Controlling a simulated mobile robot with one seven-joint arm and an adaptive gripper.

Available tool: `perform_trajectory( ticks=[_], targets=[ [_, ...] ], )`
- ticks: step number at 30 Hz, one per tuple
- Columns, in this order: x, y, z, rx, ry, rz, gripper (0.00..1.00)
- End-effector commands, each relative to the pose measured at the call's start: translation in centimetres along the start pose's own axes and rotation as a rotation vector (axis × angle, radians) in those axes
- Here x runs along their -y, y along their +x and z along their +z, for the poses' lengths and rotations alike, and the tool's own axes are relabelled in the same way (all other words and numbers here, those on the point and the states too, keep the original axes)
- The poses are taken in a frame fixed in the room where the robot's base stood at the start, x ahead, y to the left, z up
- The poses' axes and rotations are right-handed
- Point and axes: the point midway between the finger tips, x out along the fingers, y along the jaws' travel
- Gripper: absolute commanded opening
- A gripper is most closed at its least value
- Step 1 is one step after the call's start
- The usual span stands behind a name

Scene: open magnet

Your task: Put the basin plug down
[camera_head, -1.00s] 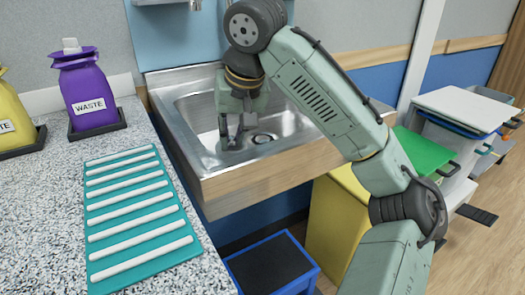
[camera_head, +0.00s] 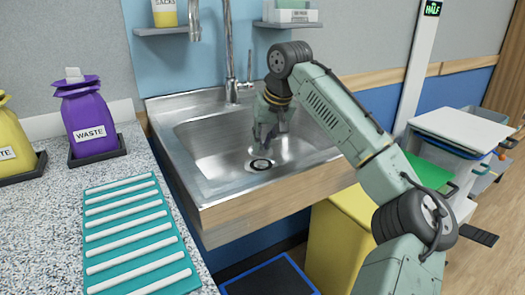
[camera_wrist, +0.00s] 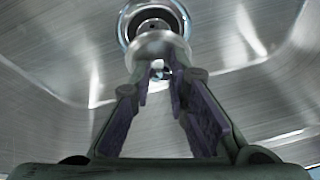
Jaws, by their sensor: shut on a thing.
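The basin plug (camera_wrist: 158,46) is a pale, round, metallic piece at the fingertips of my gripper (camera_wrist: 160,82) in the wrist view. My gripper is shut on it. Just beyond the plug is the dark, ringed drain (camera_wrist: 155,14) of the steel sink, partly covered by the plug. In the head view my gripper (camera_head: 264,143) points down inside the sink basin (camera_head: 205,150), just above and behind the drain (camera_head: 260,165). I cannot make out the plug clearly there. I cannot tell whether it touches the basin floor.
A tall tap (camera_head: 230,60) stands at the sink's back edge. On the counter left of the sink are a ribbed teal mat (camera_head: 135,235), a purple waste bag (camera_head: 88,115) and a yellow one (camera_head: 12,130). A yellow bin (camera_head: 335,235) stands below right.

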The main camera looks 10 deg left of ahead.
Motion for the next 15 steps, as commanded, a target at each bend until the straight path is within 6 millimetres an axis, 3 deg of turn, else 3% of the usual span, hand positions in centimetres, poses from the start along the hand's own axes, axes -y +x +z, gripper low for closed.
perform_trajectory(
  ticks=[6, 15],
  targets=[
    [-0.4, 2.9, 1.2, 0.000, 0.000, 0.001, 0.00],
    [-0.4, 3.2, 1.3, 0.000, 0.000, 0.000, 0.00]
  ],
)
